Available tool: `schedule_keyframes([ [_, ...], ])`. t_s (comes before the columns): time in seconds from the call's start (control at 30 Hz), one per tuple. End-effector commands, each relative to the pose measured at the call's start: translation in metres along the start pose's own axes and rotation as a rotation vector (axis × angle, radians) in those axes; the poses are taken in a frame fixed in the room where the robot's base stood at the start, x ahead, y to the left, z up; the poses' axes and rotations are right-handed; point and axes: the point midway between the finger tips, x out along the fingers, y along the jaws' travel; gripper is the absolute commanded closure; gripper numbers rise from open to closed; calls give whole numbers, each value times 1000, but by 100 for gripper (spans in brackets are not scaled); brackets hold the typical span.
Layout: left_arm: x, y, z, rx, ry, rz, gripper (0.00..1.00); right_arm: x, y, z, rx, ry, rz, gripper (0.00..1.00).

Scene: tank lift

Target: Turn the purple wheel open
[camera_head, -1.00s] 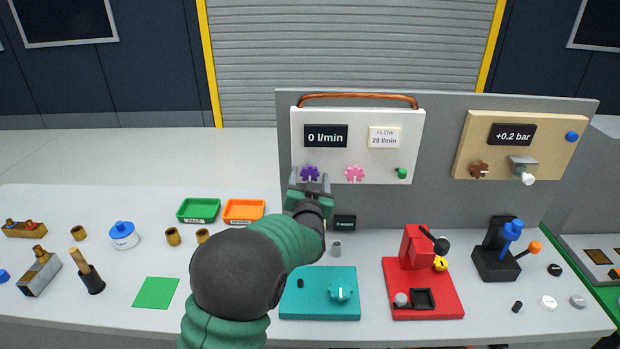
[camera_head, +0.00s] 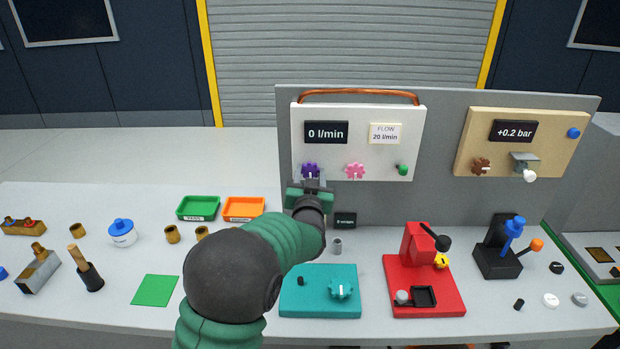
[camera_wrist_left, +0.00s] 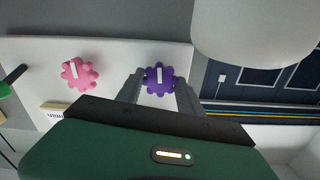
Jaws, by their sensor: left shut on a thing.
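The purple wheel (camera_head: 310,171) is a small lobed knob with a white mark, low on the left of the white panel (camera_head: 350,112). In the left wrist view the purple wheel (camera_wrist_left: 159,79) sits between the two fingers, its white mark in line with them. My left gripper (camera_head: 311,180) is at the wheel and shut on it; the fingers partly hide its sides. The panel's display (camera_head: 326,132) reads 0 l/min and the label (camera_head: 385,133) reads FLOW 20 l/min. My right gripper is not in view.
A pink wheel (camera_head: 355,171) is close to the right of the purple one, with a green knob (camera_head: 402,169) further right. A copper pipe (camera_head: 358,93) runs along the panel's top. A teal block (camera_head: 320,303) and a red device (camera_head: 424,296) stand on the table below.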

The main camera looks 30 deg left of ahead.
Motion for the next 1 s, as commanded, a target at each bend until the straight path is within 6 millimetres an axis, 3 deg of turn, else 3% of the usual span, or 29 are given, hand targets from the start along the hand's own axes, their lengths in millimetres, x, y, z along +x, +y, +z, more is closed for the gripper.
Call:
schedule_keyframes([
  [1.0,0,0,7,-925,-1,0,97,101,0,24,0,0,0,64],
])
